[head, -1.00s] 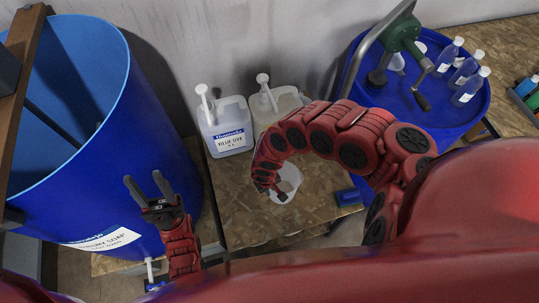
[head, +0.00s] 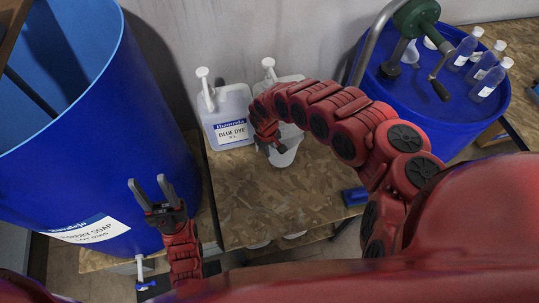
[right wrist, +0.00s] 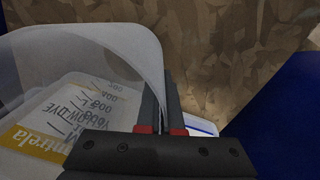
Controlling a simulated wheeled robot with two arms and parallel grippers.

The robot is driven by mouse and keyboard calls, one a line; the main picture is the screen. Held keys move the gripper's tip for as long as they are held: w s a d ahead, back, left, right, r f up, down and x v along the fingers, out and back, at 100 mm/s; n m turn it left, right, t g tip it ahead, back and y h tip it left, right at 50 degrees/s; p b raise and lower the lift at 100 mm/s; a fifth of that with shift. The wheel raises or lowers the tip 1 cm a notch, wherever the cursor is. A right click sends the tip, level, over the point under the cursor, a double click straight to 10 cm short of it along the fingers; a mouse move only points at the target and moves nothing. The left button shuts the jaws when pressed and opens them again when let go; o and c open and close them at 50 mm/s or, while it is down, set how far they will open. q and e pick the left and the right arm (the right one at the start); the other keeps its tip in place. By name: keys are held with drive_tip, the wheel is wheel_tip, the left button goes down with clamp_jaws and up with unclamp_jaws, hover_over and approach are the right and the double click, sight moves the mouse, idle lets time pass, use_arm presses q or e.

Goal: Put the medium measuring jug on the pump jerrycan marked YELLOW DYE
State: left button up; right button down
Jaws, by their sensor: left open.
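A translucent measuring jug (head: 286,153) is in my right gripper (head: 270,147), in front of the right-hand jerrycan. In the right wrist view, the fingers (right wrist: 161,100) are closed on the wall of the jug (right wrist: 135,42), and a label reading YELLOW DYE (right wrist: 52,125) with a yellow band shows beside and through it. The right-hand pump jerrycan (head: 294,79) is mostly hidden behind my right arm; its white pump (head: 268,64) shows above. The left jerrycan (head: 228,104) is marked BLUE DYE. My left gripper (head: 150,186) is open and empty before the large blue drum.
A large open blue drum (head: 85,130) fills the left. A blue drum (head: 435,95) at the right bears a green crank pump (head: 414,20) and several bottles (head: 487,80). A small blue object (head: 354,197) lies at the right edge of the board table (head: 270,205). The table's front is clear.

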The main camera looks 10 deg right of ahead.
drive_tip(key=shift+w+d+f, duration=0.1)
drive_tip(key=shift+w+f, duration=0.05)
drive_tip(key=shift+w, duration=0.15)
wheel_tip(320, 180, down, 2)
drive_tip(key=shift+f, duration=0.6)
drive_tip(key=shift+f, duration=0.2)
drive_tip(key=c, duration=1.1)
unclamp_jaws()
drive_tip(key=shift+r, duration=0.15)
